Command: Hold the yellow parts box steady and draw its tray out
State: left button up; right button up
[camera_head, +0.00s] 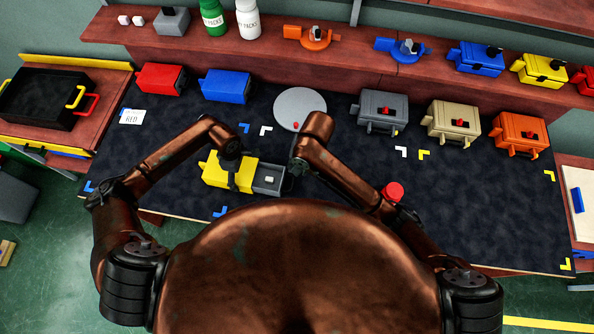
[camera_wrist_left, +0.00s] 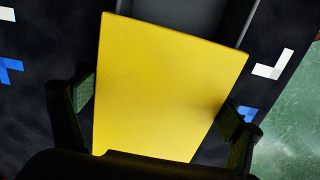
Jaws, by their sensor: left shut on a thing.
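The yellow parts box (camera_head: 214,174) sits on the dark mat. Its grey tray (camera_head: 268,180) sticks out of the right side, with a small pale part (camera_head: 269,180) inside. My left gripper (camera_head: 232,174) is over the box from above and shut on it. In the left wrist view, the flat yellow top of the box (camera_wrist_left: 165,85) lies between its two fingers (camera_wrist_left: 155,118), and grey tray (camera_wrist_left: 195,12) shows beyond the top edge. My right gripper (camera_head: 292,172) is at the tray's right end; its fingers are small and dark, and their opening and contact are unclear.
Red (camera_head: 160,79) and blue (camera_head: 226,86) boxes stand behind, with a grey disc (camera_head: 299,108) between them and the grey (camera_head: 382,111), tan (camera_head: 453,125) and orange (camera_head: 518,134) boxes. A red round object (camera_head: 393,191) is beside my right arm. The mat's right half is mostly clear.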

pick_arm(q)
jog(key=shift+s, duration=0.1)
dwell(0.3)
jog(key=o, duration=1.4)
jog(key=shift+o, duration=0.2)
